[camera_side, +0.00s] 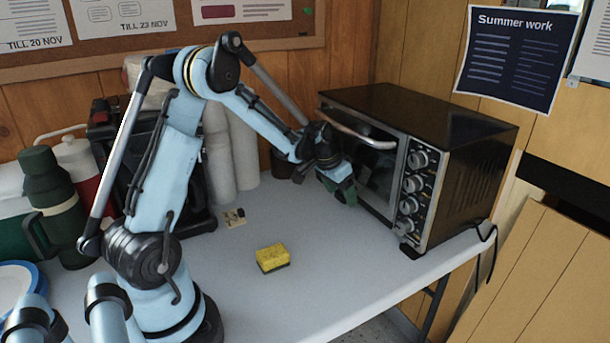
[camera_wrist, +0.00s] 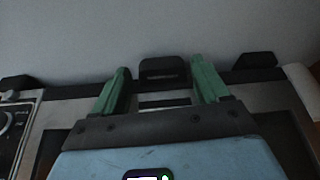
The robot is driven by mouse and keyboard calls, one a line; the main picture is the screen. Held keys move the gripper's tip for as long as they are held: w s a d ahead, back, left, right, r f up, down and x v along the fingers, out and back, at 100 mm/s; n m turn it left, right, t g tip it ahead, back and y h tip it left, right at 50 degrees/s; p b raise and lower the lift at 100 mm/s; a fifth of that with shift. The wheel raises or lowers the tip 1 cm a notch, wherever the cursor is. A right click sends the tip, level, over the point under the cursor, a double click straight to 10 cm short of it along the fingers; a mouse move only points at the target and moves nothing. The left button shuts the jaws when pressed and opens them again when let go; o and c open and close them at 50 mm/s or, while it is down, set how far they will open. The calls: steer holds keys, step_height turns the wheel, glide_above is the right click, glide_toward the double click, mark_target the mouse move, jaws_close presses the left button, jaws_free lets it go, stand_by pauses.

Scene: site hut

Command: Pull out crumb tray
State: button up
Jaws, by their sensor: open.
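The toaster oven (camera_side: 468,150) stands at the back right of the table, its front facing left. In the wrist view the lower front edge of the oven (camera_wrist: 62,93) runs across the picture. A black tab (camera_wrist: 163,67), which looks like the crumb tray's handle, sticks out from that edge. My gripper (camera_side: 346,190) is low in front of the oven. Its green fingers are open in the wrist view (camera_wrist: 159,84), one on each side of the tab, with gaps between. The rest of the tray is hidden, and the side view does not show the tab.
A yellow sponge (camera_side: 272,258) lies on the white table (camera_side: 330,280) in front of the oven. The oven door handle (camera_side: 365,138) juts out above my gripper. A coffee machine, white rolls (camera_side: 243,150) and flasks (camera_side: 55,200) stand behind and left. A cord hangs at the oven's right.

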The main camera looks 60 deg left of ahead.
steer(key=c, duration=1.2)
steer(key=s, duration=1.6)
steer(key=shift+c, duration=0.2)
steer(key=o, duration=1.2)
steer(key=shift+o, duration=0.2)
steer(key=v, duration=1.2)
